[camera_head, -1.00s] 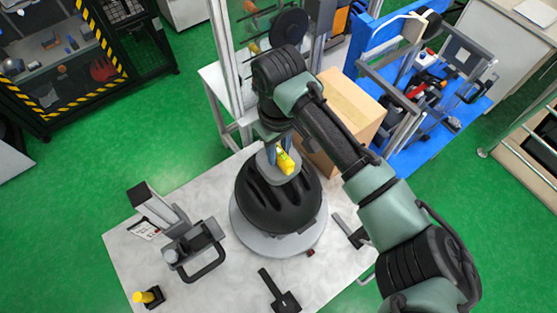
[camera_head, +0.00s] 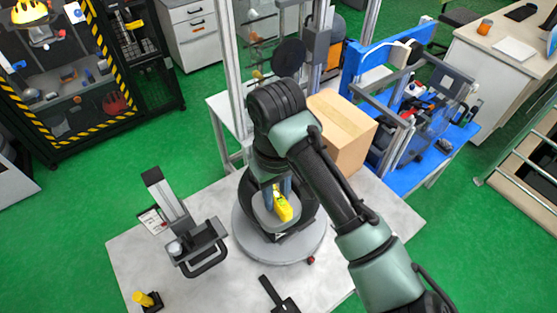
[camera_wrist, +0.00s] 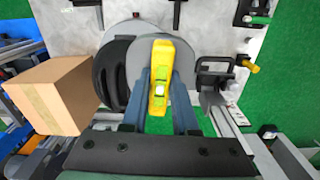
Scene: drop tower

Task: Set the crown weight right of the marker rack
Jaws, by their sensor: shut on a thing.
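The crown weight appears as a grey disc (camera_head: 262,213) with a yellow spirit-level block (camera_head: 283,208) on top. My gripper (camera_head: 281,190) is shut on it, one blue finger on each side of the yellow block. In the wrist view the block (camera_wrist: 160,85) lies between the fingers, with the grey disc (camera_wrist: 140,55) beyond. The disc hides part of the black ribbed helmet (camera_wrist: 115,72); any gap between them is hard to judge. A yellow marker in a small black holder (camera_head: 150,300), likely the marker rack, stands at the table's front left; it also shows in the wrist view (camera_wrist: 247,64).
The helmet sits on a round grey turntable (camera_head: 245,240). A black clamp-like device (camera_head: 195,243) stands left of it, and a black tool (camera_head: 280,298) lies in front. A cardboard box (camera_head: 343,130) is behind right. The bare white tabletop (camera_head: 215,290) is clear near the front.

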